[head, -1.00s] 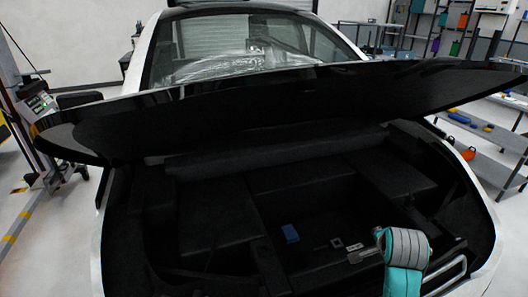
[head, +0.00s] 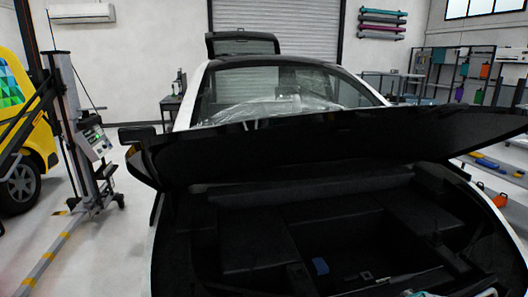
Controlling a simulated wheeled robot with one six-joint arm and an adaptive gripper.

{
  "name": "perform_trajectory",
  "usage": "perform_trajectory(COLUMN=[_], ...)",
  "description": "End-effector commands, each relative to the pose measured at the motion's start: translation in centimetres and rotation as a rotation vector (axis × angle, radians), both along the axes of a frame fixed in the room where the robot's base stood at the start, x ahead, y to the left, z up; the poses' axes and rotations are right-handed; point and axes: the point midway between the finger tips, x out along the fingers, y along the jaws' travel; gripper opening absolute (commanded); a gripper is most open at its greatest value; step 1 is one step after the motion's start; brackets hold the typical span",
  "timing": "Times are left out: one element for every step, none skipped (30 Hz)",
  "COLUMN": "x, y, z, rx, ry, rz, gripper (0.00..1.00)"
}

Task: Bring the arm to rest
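A white car (head: 200,113) stands ahead of me with its dark front lid (head: 330,150) raised. Under the lid is an open black compartment (head: 245,245) with a lower well in its middle. A small blue object (head: 320,266) lies in that well, with small pale items to its right, too small to identify. A sliver of teal and grey shows at the bottom edge, right of centre; it may be part of my arm. My gripper cannot be made out in the head view.
A wheeled equipment stand (head: 92,150) and a yellow vehicle (head: 40,160) are on the left. A roller shutter (head: 300,40) is behind.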

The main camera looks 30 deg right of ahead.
Motion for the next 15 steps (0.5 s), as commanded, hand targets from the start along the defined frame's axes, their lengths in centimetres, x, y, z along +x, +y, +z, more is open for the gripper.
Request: perform_trajectory(x=[0.1, 0.1, 0.2, 0.3, 0.4, 0.4, 0.5, 0.6, 0.7, 0.7, 0.8, 0.9, 1.0, 1.1, 1.2], y=[0.2, 0.5, 0.7, 0.9, 1.1, 1.4, 1.6, 1.8, 2.1, 2.4, 2.6, 3.1, 3.4, 3.8, 4.3], z=[-0.2, -0.5, -0.7, -0.8, -1.0, -1.2, -1.4, -1.5, -1.8, -2.0, -2.2, -2.6, -2.8, -3.1, -3.5], rx=[-0.002, -0.005, -0.011, -0.014, -0.017, -0.022, -0.026, -0.030, -0.036, -0.041, -0.045, -0.053, -0.059, -0.064, -0.074], ry=[0.003, 0.005, 0.005, 0.006, 0.007, 0.009, 0.010, 0.011, 0.014, 0.015, 0.015, 0.018, 0.020, 0.022, 0.024], rz=[0.008, 0.017, 0.026, 0.033, 0.040, 0.051, 0.060, 0.068, 0.081, 0.090, 0.100, 0.117, 0.130, 0.142, 0.160], gripper=[0.47, 0.47, 0.47, 0.47, 0.47, 0.47, 0.47, 0.47, 0.47, 0.47, 0.47, 0.47, 0.47, 0.47, 0.47])
